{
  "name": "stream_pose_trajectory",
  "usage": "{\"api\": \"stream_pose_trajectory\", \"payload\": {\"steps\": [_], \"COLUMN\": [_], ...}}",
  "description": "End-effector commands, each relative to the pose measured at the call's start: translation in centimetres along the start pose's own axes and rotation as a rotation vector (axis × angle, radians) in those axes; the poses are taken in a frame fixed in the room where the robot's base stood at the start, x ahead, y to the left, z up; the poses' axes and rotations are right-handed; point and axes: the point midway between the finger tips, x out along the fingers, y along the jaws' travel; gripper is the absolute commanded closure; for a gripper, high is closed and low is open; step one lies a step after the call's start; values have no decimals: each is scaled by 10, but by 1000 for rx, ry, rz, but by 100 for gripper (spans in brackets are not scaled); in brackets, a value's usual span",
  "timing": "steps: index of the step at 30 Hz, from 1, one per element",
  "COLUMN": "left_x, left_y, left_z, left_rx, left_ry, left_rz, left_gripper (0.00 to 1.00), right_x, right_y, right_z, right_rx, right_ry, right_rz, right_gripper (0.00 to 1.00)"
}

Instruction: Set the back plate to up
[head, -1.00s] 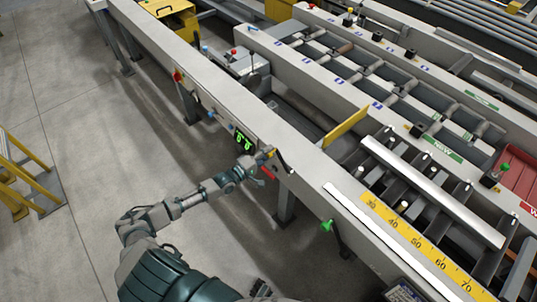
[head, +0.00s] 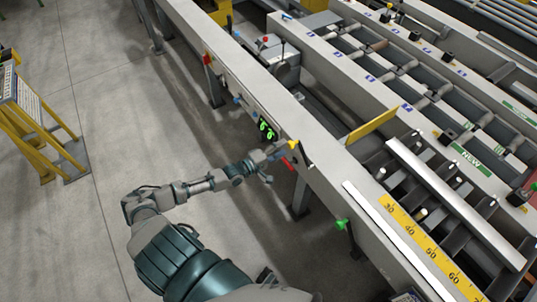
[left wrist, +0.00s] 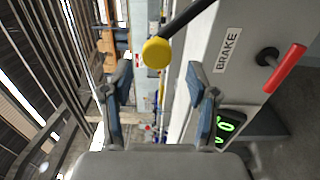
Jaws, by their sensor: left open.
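My left gripper (head: 270,167) is open and empty beside the front beam of the table. A lever with a yellow knob (head: 292,144) sticks out from the beam just beyond it. In the left wrist view the yellow knob (left wrist: 156,53) lies between the two open fingers (left wrist: 160,82) in the picture, ahead of the tips and apart from them. Its black rod runs up to the right. I see no label for the back plate. A yellow plate (head: 372,125) stands on edge at the rollers; I cannot tell if it is the back plate. My right gripper is not in view.
A red handle (left wrist: 286,68) by a BRAKE label (left wrist: 228,50) is close to the knob. A green digital display (head: 267,131) is on the beam. A green knob (head: 342,224) projects further right. A yellow step stand (head: 50,130) is at left; the floor between is clear.

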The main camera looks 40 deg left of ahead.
Motion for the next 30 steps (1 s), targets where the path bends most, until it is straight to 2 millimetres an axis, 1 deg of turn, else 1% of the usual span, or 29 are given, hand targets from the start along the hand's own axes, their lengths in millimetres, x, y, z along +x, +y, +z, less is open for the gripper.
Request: {"api": "stream_pose_trajectory", "payload": {"steps": [1,6,9,12,17,30], "left_x": [-14,-48,-62,-70,-76,-76], "left_y": [-3,-3,-3,-2,-1,-1], "left_z": [0,-2,-3,-3,-3,-3], "left_rx": [0,-1,-2,-3,-2,-2], "left_ry": [-1,-1,0,1,0,0], "left_rz": [-8,-7,-6,-3,-1,-1], "left_gripper": [41,41,41,41,41,41], "right_x": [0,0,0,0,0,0], "right_y": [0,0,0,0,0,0], "right_z": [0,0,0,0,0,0], "right_rx": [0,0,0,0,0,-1], "right_ry": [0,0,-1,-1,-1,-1], "right_rz": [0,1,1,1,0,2], "right_gripper": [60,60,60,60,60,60]}}
